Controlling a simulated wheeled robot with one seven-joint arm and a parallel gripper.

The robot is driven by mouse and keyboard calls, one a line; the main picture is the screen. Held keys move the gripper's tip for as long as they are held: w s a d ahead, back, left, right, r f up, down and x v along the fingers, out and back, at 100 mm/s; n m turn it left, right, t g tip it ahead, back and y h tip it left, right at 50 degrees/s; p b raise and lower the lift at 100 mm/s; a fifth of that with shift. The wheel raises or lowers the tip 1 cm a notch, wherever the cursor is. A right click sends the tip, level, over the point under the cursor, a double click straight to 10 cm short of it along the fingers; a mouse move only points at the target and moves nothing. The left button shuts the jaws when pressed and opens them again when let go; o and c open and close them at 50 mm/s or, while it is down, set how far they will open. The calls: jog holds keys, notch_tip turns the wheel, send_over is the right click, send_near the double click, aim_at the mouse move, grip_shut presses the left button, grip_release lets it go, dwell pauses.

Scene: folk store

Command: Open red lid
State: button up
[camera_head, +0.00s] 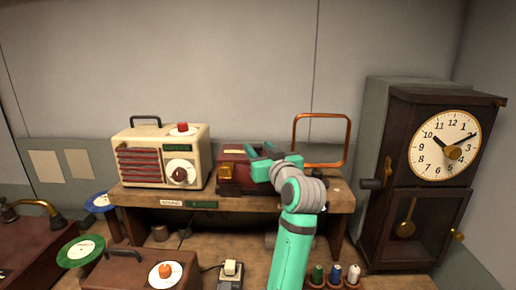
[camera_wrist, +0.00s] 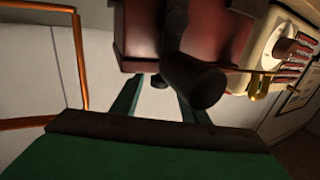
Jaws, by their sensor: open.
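A dark red box with a red lid (camera_head: 232,153) sits on the wooden shelf, with a brass latch on its front left. Its right part is hidden behind my gripper (camera_head: 260,160). In the wrist view the red body (camera_wrist: 140,30) fills the top middle. A dark round-ended knob or handle (camera_wrist: 195,85) sticks out from it towards the camera. My gripper (camera_wrist: 158,92) is open, with its fingers either side of a narrow gap. The dark knob overlaps the right finger in the picture. I cannot tell whether they touch. The lid looks closed.
A cream radio (camera_head: 140,155) stands left of the box. A copper loop frame (camera_head: 322,117) rises behind my arm at right. A tall clock (camera_head: 400,180) stands at far right. Spools (camera_head: 336,273), a small switch (camera_head: 231,272) and a brown box (camera_head: 120,272) are in front, below.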

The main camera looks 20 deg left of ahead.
jog(key=shift+w+a, duration=0.45)
jog(key=shift+w, duration=0.1)
grip_shut()
